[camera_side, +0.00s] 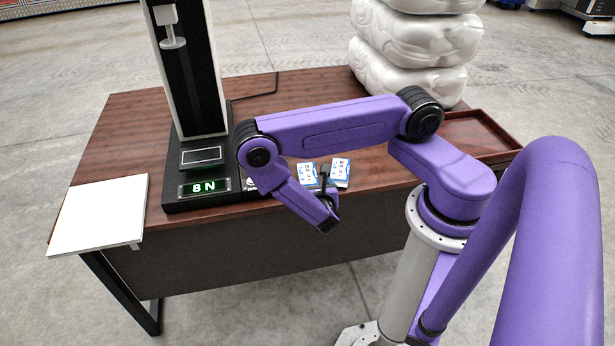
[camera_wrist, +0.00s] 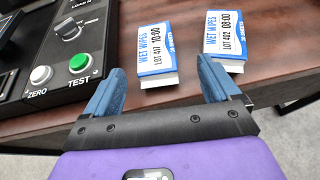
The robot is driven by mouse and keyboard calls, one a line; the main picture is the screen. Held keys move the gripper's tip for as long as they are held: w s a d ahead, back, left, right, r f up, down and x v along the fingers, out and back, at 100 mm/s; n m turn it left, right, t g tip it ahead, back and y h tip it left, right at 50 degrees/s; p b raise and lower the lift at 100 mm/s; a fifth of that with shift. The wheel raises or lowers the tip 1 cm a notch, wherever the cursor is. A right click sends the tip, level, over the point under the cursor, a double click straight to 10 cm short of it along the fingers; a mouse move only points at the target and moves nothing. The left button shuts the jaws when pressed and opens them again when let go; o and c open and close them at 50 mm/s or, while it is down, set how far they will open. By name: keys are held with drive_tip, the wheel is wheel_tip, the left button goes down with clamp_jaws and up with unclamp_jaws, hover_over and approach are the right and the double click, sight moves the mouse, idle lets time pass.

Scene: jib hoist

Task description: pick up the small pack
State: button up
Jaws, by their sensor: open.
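Two white and blue wet-wipes packs lie near the table's front edge, side by side with a gap between them. The left pack (camera_wrist: 155,48) reads LOT 417; the right pack (camera_wrist: 228,35) reads LOT 402. The side view also shows the left pack (camera_side: 307,174) and the right pack (camera_side: 340,169). They look close in size, and I cannot tell which is the small one. My gripper (camera_wrist: 161,66) is open and empty. In the wrist view its fingers point towards the packs, with the left pack between the fingertip lines.
The wooden table (camera_side: 120,130) carries a force test stand (camera_side: 196,90) with a display reading 8 N and a panel with ZERO and TEST buttons (camera_wrist: 79,63). A white board (camera_side: 98,214) lies at left, an empty wooden tray (camera_side: 480,135) at right. White stacked bulky shapes (camera_side: 410,50) stand behind.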

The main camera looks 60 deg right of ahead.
sight(309, 181)
drive_tip(key=shift+a+x, duration=0.2)
drive_tip(key=shift+x, duration=2.55)
drive_tip(key=shift+w+f, duration=0.15)
drive_tip(key=c, duration=1.1)
